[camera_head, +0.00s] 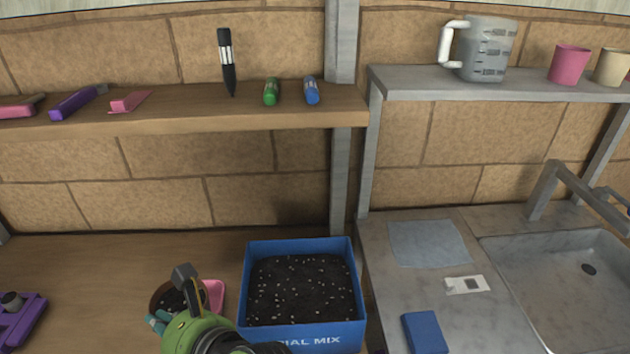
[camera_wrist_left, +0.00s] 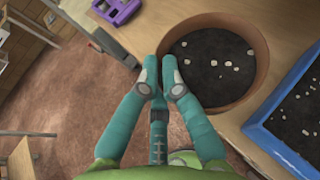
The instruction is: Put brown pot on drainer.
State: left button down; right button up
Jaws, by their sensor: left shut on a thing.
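The brown pot (camera_head: 161,291), filled with dark soil with pale specks, is at the lower left of the head view, partly hidden by my left gripper. It shows better in the left wrist view (camera_wrist_left: 262,62). My left gripper (camera_head: 158,319) has its teal fingers (camera_wrist_left: 165,72) shut on the near rim of the pot. The pot looks upright; I cannot tell whether it touches the bench. The grey metal drainer (camera_head: 385,275) lies to the right, beside the sink basin. My right gripper is not in view.
A blue box of soil mix (camera_head: 300,246) stands between pot and drainer. A pink item (camera_head: 215,292) is beside the pot. On the drainer are a grey-blue cloth (camera_head: 428,244), a white packet (camera_head: 467,285) and a blue block (camera_head: 425,333). A purple tool (camera_head: 20,322) lies far left.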

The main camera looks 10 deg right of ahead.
aim_at(487, 329)
jog(key=l+z, duration=0.25)
jog(key=z, duration=0.15)
jog(key=l+z, duration=0.25)
jog(key=z, duration=0.2)
jog(key=l+z, duration=0.25)
jog(key=z, duration=0.15)
jog(key=l, duration=0.3)
